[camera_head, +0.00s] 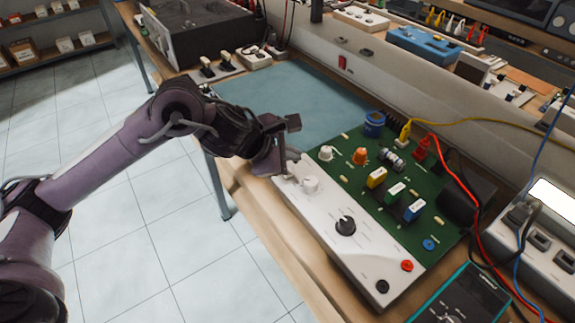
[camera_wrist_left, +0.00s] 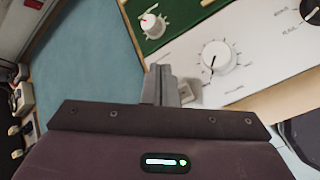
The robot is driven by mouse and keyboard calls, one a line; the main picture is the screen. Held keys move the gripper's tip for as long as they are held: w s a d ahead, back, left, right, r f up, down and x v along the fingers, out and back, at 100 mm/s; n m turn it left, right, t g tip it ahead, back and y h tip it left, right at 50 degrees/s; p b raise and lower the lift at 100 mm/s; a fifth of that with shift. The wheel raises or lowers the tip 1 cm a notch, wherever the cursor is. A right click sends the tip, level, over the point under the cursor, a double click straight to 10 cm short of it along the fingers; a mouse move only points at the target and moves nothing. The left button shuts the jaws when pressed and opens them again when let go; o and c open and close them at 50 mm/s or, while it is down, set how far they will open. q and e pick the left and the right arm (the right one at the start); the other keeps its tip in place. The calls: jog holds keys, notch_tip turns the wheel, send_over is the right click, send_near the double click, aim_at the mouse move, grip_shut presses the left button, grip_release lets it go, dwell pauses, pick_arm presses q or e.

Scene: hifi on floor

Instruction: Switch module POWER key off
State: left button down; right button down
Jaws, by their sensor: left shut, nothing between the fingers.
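The module is a white control panel (camera_head: 330,226) joined to a green circuit board (camera_head: 345,165), lying on the wooden bench. The panel carries a white knob (camera_head: 310,185), a black knob (camera_head: 346,226) and red and black sockets. My left gripper (camera_head: 291,163) is at the panel's far left corner, low over it, shut and empty. In the left wrist view its closed fingers (camera_wrist_left: 168,87) point at the panel's end, beside the white dial knob (camera_wrist_left: 216,57). I cannot make out the POWER key; the fingers cover part of that corner. My right gripper is not in view.
A blue-grey mat (camera_head: 290,100) lies beyond the module. A teal meter (camera_head: 462,297) sits at the near right, with red, yellow and blue cables along the right side. A dark instrument box (camera_head: 205,35) stands at the back. Open tiled floor is left of the bench.

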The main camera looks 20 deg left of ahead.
pick_arm(q)
jog(key=r, duration=0.1)
jog(key=r+p, duration=0.1)
jog(key=r, duration=0.1)
jog(key=shift+s+a+p, duration=0.15)
jog(key=shift+a+p, duration=0.1)
jog(key=shift+p, duration=0.05)
jog(key=shift+d, duration=0.1)
jog(key=shift+f, duration=0.1)
dwell(1.7)
